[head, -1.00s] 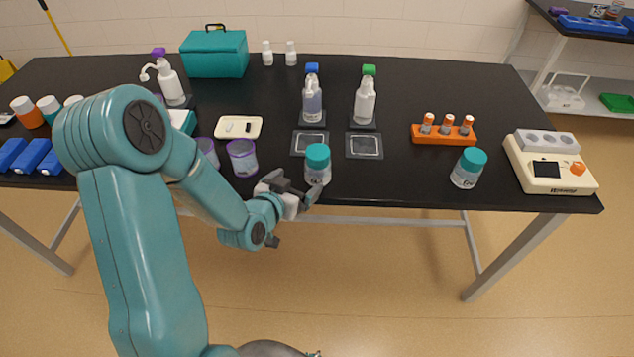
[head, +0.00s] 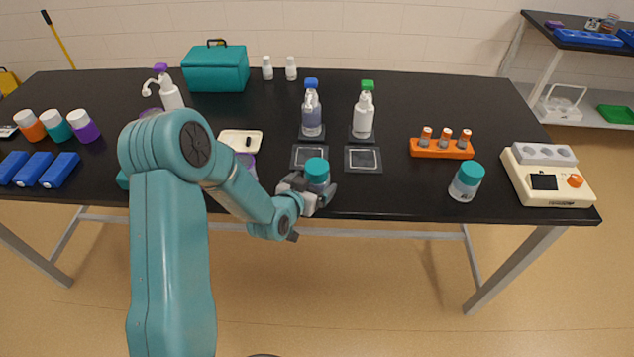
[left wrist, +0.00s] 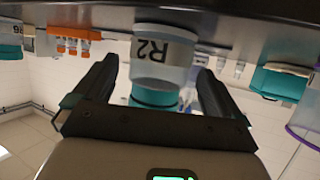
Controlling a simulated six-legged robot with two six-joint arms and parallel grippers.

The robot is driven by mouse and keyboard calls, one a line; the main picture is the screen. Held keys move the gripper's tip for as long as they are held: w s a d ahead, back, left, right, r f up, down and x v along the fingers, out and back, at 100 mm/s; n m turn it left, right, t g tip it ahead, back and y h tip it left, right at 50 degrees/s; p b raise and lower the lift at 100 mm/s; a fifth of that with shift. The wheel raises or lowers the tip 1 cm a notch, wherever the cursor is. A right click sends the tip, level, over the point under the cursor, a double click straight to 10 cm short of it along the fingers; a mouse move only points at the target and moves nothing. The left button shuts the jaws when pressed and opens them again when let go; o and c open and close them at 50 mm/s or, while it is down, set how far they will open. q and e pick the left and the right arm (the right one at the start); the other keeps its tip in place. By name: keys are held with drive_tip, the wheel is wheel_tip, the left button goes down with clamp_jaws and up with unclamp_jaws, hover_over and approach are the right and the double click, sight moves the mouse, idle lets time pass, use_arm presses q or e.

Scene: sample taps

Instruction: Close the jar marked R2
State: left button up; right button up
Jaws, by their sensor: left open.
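The jar marked R2 (left wrist: 160,50) is clear and white with a teal lid (head: 317,169). It stands near the table's front edge in the head view. The left wrist view is upside down and shows the R2 label between the fingers, with the teal lid (left wrist: 155,95) at the jar's top; I cannot tell how tight the lid sits. My left gripper (head: 319,191) is open, with one finger on each side of the jar. A gap seems to remain beside the jar. My right gripper is not in view.
A similar teal-lidded jar (head: 466,181) stands to the right, near a cream device (head: 548,180) and an orange rack (head: 441,149). The front table between both jars is clear.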

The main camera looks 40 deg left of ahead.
sight(317, 180)
use_arm(q)
drive_tip(key=x, duration=0.3)
drive_tip(key=shift+w, duration=0.1)
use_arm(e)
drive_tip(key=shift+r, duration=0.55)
use_arm(q)
drive_tip(key=shift+d, duration=0.1)
drive_tip(key=c, duration=1.1)
drive_tip(key=shift+r, duration=0.1)
wheel_tip(317, 180, up, 20)
drive_tip(key=shift+b, duration=0.4)
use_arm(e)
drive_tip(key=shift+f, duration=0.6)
